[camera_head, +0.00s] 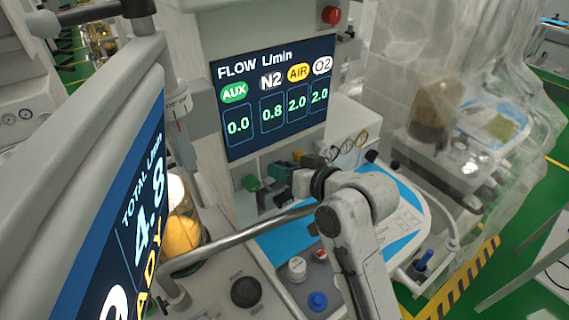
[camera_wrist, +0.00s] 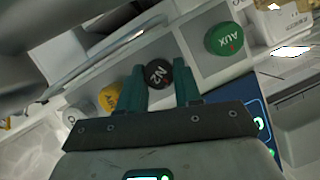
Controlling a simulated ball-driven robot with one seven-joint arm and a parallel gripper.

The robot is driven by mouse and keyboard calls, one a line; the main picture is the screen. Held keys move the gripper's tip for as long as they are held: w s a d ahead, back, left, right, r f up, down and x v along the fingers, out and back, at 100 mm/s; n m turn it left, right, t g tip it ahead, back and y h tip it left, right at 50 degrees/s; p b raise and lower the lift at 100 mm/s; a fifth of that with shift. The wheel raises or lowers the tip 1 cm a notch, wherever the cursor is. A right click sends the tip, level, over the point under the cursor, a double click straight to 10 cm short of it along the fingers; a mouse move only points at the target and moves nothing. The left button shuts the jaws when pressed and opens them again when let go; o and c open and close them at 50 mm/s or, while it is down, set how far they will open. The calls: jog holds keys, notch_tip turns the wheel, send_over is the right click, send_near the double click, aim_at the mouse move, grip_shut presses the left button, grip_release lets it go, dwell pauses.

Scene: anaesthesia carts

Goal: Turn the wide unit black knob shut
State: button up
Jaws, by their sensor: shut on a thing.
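The black knob (camera_wrist: 157,74), marked N2, sits in the knob row in the wrist view. My gripper (camera_wrist: 160,82) has its two teal fingers on either side of this knob and is shut on it. In the head view my gripper (camera_head: 303,163) reaches the knob row below the flow display (camera_head: 272,98), and I cannot clearly pick out the black knob there. The display reads AUX 0.0, N2 0.8, AIR 2.0 and O2 2.0.
In the wrist view the green AUX knob (camera_wrist: 224,39) is right of the black knob; the yellow knob (camera_wrist: 110,97) and the white knob (camera_wrist: 71,116) are to the left. A metal rail (camera_head: 235,238) crosses in front. A large tilted screen (camera_head: 125,215) stands at the left, reading 4.8.

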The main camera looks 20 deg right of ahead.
jog(key=m+y+p, duration=0.2)
jog(key=m, duration=0.1)
jog(key=shift+d, duration=0.15)
jog(key=shift+m+y, duration=0.3)
jog(key=shift+m, duration=0.1)
dwell(0.4)
jog(key=o, duration=0.8)
jog(key=shift+f, duration=0.1)
jog(key=shift+c, duration=0.2)
jog(key=shift+d, duration=0.1)
jog(key=b+v, duration=0.1)
jog(key=v, duration=0.9)
jog(key=shift+s, duration=0.3)
jog(key=shift+d, duration=0.1)
